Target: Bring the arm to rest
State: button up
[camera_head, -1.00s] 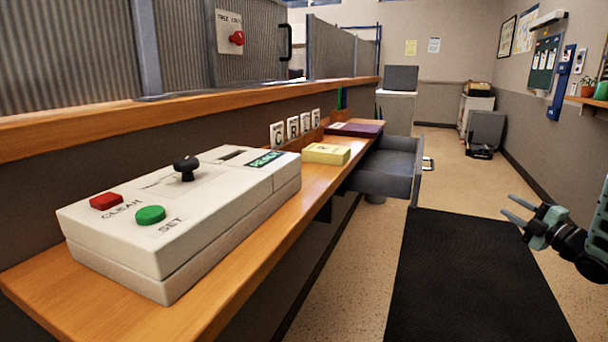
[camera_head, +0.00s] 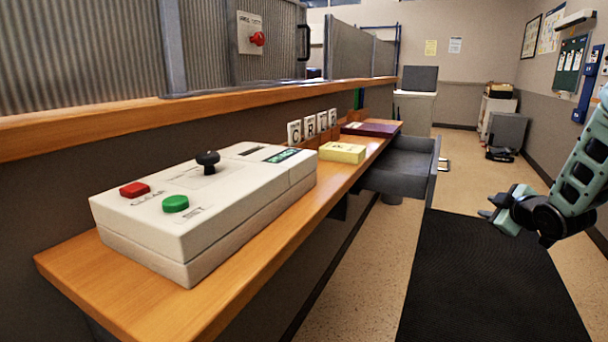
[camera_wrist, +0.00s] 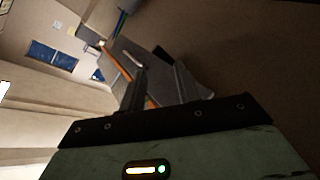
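My gripper (camera_head: 486,205) is at the right side of the head view, above the dark floor mat and apart from the desk. It points left and holds nothing that I can see. My teal arm rises from it to the right edge. In the wrist view my two dark fingers (camera_wrist: 158,90) stand apart with a gap between them, over a tilted view of the room.
A control box (camera_head: 205,215) with a red button, a green button and a black knob sits on the wooden counter (camera_head: 140,312). Beyond it are a yellow block (camera_head: 342,153) and an open grey drawer (camera_head: 400,172). The black mat (camera_head: 480,285) is clear.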

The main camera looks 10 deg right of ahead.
jog(key=s+a+f+m+g+y, duration=0.15)
jog(key=s+a+g, duration=1.15)
jog(key=s+a, duration=2.6)
notch_tip(320, 180, up, 23)
jog(key=w+a+p, duration=0.1)
jog(key=a+p, duration=0.1)
jog(key=p, duration=2)
jog(key=shift+w+r+y+p, duration=0.15)
jog(key=shift+w+y+p, duration=0.15)
jog(key=shift+y+p, duration=0.05)
